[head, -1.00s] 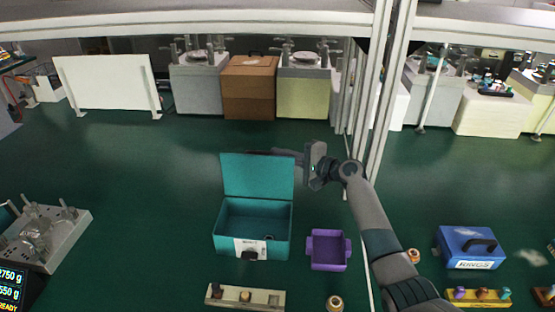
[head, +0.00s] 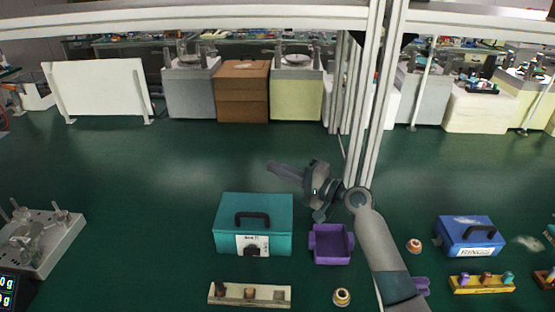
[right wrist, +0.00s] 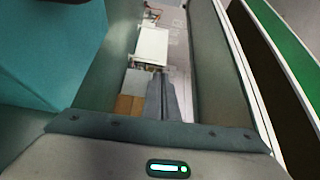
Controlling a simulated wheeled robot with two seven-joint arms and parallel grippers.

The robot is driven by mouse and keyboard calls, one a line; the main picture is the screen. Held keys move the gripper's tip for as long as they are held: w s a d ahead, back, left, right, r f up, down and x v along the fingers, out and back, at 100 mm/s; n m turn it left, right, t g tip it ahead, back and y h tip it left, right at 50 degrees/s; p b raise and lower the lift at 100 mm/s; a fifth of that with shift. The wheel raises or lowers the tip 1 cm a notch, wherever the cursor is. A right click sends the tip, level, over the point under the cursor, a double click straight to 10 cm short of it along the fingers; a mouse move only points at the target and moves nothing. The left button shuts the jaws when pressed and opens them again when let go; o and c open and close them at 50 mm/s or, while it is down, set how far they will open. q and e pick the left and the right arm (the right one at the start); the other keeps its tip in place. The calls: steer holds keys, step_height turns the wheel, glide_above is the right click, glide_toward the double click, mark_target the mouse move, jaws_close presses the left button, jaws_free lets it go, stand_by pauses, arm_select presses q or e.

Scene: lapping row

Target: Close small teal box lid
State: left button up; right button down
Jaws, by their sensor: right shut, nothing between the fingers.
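The small teal box (head: 228,235) stands on the green table left of centre in the head view. Its lid (head: 235,203) lies down over the top, with a dark handle on it and a white label on the front. My right gripper (head: 273,168) is shut and empty, just behind and above the box's back right corner, apart from the lid as far as I can tell. In the right wrist view a teal surface (right wrist: 50,50) fills the upper left, and the shut fingers (right wrist: 164,90) show in the middle. My left gripper is not in view.
A purple tray (head: 332,258) sits right of the teal box. A wooden strip (head: 268,295) with small parts lies in front. A blue box (head: 468,233) stands at the right, and upright posts (head: 372,100) rise behind my right arm.

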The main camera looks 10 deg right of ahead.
mark_target(276, 224)
steer(key=s+f, duration=0.1)
steer(key=s, duration=0.1)
steer(key=s+a+f+b, duration=0.1)
steer(key=s+f, duration=0.3)
steer(key=s, duration=0.1)
steer(key=shift+a+f+b, duration=0.15)
steer(key=shift+f+b, duration=0.1)
steer(key=shift+b, duration=0.1)
steer(key=shift+s+f, duration=0.15)
steer(key=shift+f, duration=0.15)
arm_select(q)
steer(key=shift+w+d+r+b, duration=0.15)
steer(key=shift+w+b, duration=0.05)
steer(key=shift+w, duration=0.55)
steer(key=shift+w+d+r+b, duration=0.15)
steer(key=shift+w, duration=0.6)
arm_select(e)
steer(key=shift+s+a+f, duration=0.15)
steer(key=shift+s+f, duration=0.2)
steer(key=shift+f, duration=0.05)
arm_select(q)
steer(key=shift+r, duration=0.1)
arm_select(e)
steer(key=shift+w+r, duration=0.1)
